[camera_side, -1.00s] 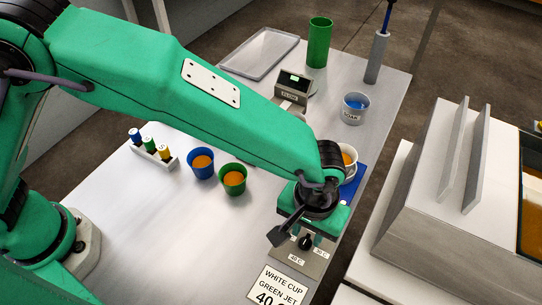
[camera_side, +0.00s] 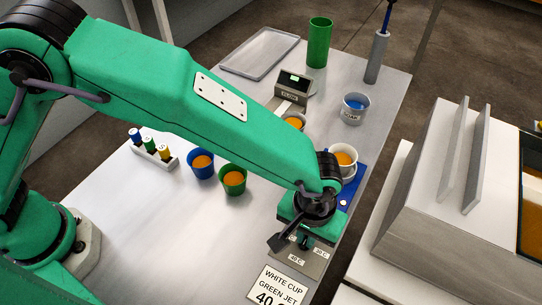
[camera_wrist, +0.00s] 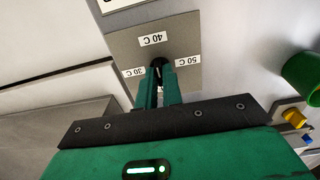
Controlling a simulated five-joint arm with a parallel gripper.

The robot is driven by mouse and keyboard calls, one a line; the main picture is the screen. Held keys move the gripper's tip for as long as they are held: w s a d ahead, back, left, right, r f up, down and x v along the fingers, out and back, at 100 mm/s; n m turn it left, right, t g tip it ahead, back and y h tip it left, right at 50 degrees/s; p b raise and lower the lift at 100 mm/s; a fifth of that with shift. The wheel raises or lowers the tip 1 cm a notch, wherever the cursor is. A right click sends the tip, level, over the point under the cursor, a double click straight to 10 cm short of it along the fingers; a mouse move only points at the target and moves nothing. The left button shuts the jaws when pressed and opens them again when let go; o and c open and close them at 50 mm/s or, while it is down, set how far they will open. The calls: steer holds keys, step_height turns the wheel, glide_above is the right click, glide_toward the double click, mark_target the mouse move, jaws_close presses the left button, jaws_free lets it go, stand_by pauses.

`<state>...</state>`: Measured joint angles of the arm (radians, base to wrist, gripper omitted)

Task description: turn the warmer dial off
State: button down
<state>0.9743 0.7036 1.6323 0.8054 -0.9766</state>
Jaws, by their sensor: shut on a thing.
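The warmer dial is a small black knob (camera_wrist: 157,64) on a grey plate (camera_wrist: 125,45) marked 30 C, 40 C and 50 C in the wrist view. My gripper (camera_wrist: 159,82) has its two green fingers closed on the knob from either side. The fingers hide much of the knob, so I cannot tell its exact pointing. In the side view my gripper (camera_side: 305,240) is down at the dial plate (camera_side: 312,262), and the knob is mostly hidden there.
A card reading WHITE CUP, GREEN JET, 40 (camera_side: 275,288) lies in front of the plate. A white cup (camera_side: 343,165) stands behind my gripper near a blue pad (camera_side: 352,190). Blue (camera_side: 201,170) and green (camera_side: 233,186) cups stand left. The front left table is clear.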

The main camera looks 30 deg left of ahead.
steer(key=shift+n, duration=0.5)
steer(key=n, duration=0.4)
steer(key=shift+n, duration=0.3)
steer(key=n, duration=1)
steer(key=shift+n, duration=0.4)
steer(key=n, duration=0.5)
steer(key=shift+n, duration=0.3)
steer(key=c, duration=1.5)
jaws_free()
steer(key=shift+c, duration=0.2)
steer(key=shift+r, duration=0.1)
